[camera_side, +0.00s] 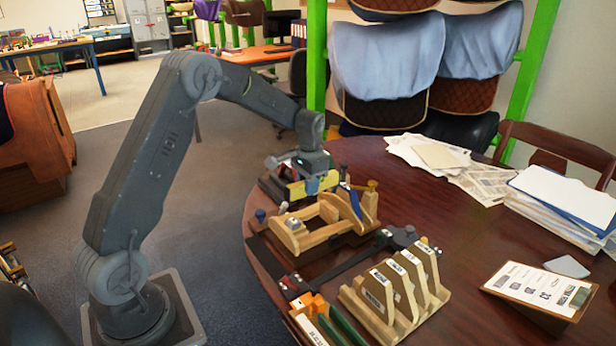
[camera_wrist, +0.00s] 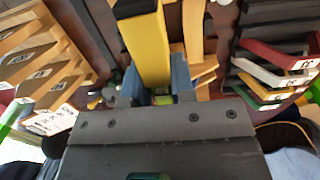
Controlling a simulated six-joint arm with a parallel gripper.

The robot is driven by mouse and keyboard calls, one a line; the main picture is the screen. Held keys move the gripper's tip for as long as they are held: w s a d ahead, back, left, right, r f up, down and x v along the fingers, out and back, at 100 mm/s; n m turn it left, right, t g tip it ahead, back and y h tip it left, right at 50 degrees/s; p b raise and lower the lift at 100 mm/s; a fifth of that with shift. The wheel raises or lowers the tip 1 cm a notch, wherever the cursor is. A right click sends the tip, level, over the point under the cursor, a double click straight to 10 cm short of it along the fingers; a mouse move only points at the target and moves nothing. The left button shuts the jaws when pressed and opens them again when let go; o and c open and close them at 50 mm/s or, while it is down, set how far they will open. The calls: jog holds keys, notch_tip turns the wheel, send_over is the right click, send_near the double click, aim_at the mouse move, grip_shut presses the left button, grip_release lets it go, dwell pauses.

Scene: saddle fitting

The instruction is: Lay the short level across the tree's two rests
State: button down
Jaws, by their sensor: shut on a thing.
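My gripper (camera_side: 308,176) is shut on the short yellow level (camera_side: 316,186), at the far end of the wooden tree (camera_side: 322,235) on the round table. In the wrist view the level (camera_wrist: 146,48) lies between the two blue-grey fingers of my gripper (camera_wrist: 155,84) and runs away from them, with a dark end. The tree is a pale wooden frame with raised end pieces. Part of its wood (camera_wrist: 194,35) shows beside the level in the wrist view. The level looks behind or above the tree's far side; I cannot tell whether they touch. The fingertips are partly hidden in the side view.
A slotted wooden rack (camera_side: 402,312) with labelled boards stands at the table's front. A black long-armed tool (camera_side: 350,263) lies between it and the tree. Coloured slabs (camera_side: 345,328) sit at the front edge. A clipboard (camera_side: 538,291) and papers lie right. The table's middle right is clear.

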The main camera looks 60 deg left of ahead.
jog(key=shift+s+f, duration=0.1)
jog(key=shift+f, duration=1.4)
jog(key=shift+f, duration=1.85)
dwell(1.4)
jog(key=shift+c, duration=2.4)
grip_release()
jog(key=shift+s, duration=0.1)
jog(key=shift+r, duration=0.1)
jog(key=shift+r, duration=2.4)
jog(key=shift+r, duration=0.1)
jog(key=shift+r, duration=1.4)
